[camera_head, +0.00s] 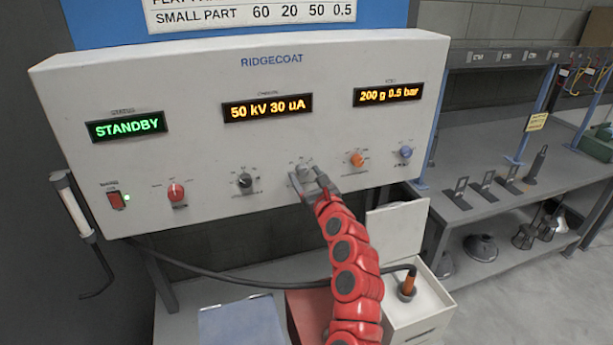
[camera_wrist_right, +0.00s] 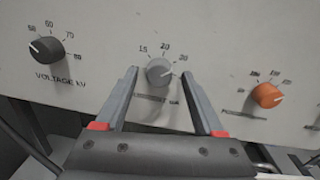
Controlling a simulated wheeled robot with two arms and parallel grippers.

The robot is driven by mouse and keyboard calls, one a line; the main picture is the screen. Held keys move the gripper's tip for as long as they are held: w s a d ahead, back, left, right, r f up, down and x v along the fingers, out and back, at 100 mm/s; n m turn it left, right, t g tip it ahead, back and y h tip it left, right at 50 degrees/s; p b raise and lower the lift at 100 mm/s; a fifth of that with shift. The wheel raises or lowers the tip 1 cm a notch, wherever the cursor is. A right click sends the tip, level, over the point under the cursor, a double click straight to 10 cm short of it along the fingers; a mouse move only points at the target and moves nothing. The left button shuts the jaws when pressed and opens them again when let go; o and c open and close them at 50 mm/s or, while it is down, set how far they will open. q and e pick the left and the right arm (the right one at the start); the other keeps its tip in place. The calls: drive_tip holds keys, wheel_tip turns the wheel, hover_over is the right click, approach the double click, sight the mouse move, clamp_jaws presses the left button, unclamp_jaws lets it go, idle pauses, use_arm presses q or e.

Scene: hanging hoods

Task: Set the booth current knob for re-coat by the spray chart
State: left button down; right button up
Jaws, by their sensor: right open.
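The grey current knob (camera_wrist_right: 159,72) sits on the white RIDGECOAT panel (camera_head: 270,75), with 15, 20 and 30 marked around it. Its light mark seems to point toward the 30. It also shows small in the head view (camera_head: 304,171). The charging display (camera_head: 267,107) reads 50 kV 30 uA. My right gripper (camera_head: 308,182) is open, its fingers on either side of the knob in the wrist view, with gaps showing. The spray chart (camera_head: 250,12) is cut off at the top; its SMALL PART row reads 60 20 50 0.5. My left gripper is out of view.
A dark voltage knob (camera_wrist_right: 46,50) is left of the current knob and an orange knob (camera_wrist_right: 267,95) is right. The status display (camera_head: 126,126) reads STANDBY.

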drive_tip(key=shift+c, duration=0.2)
clamp_jaws()
